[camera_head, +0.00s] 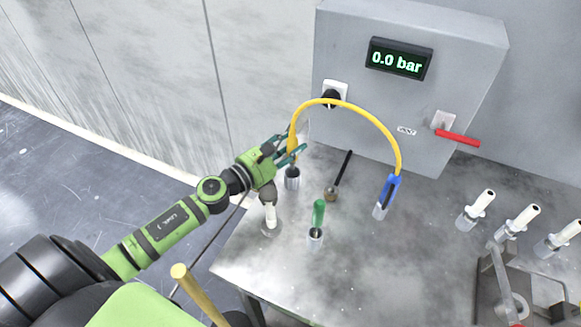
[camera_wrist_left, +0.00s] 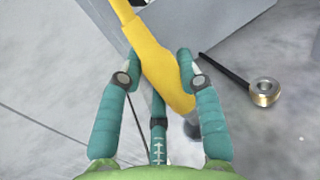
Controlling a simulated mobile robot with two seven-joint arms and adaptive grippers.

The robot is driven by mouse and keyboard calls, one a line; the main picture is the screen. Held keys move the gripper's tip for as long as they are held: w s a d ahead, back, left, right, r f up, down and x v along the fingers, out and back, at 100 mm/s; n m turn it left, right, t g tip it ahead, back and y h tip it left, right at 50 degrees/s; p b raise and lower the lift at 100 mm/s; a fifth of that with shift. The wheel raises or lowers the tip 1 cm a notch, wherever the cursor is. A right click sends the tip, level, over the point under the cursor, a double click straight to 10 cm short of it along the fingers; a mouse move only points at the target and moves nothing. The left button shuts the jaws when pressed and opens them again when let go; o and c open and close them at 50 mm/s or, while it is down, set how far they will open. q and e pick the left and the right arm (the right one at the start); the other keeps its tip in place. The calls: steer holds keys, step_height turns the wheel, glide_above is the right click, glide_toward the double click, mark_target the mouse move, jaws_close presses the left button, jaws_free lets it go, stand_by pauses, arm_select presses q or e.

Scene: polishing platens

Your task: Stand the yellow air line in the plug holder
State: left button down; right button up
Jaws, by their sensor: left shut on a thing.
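The yellow air line (camera_head: 372,119) arches over the table from my left gripper to a blue-handled fitting (camera_head: 388,192) on the right. A grey metal cup (camera_head: 292,181), seemingly the plug holder, stands just below this end. I cannot tell whether the tip is inside the cup or above it. My right gripper is not in view.
A black rod with a brass end (camera_head: 331,193) lies nearby. Several white-handled pieces (camera_head: 476,209) stand at the right beside a metal frame. The grey cabinet (camera_head: 455,60) reads 0.0 bar. The table's front middle is clear.

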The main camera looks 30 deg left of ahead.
arm_select(q)
steer(key=shift+f, duration=0.75)
step_height(320, 180, down, 4)
steer(key=shift+r+b, duration=0.2)
steer(key=shift+b, duration=0.6)
steer(key=shift+f, duration=0.3)
steer(key=c, duration=1.2)
jaws_free()
steer(key=shift+f, duration=0.1)
steer(key=shift+c, duration=0.2)
steer(key=shift+o, duration=0.6)
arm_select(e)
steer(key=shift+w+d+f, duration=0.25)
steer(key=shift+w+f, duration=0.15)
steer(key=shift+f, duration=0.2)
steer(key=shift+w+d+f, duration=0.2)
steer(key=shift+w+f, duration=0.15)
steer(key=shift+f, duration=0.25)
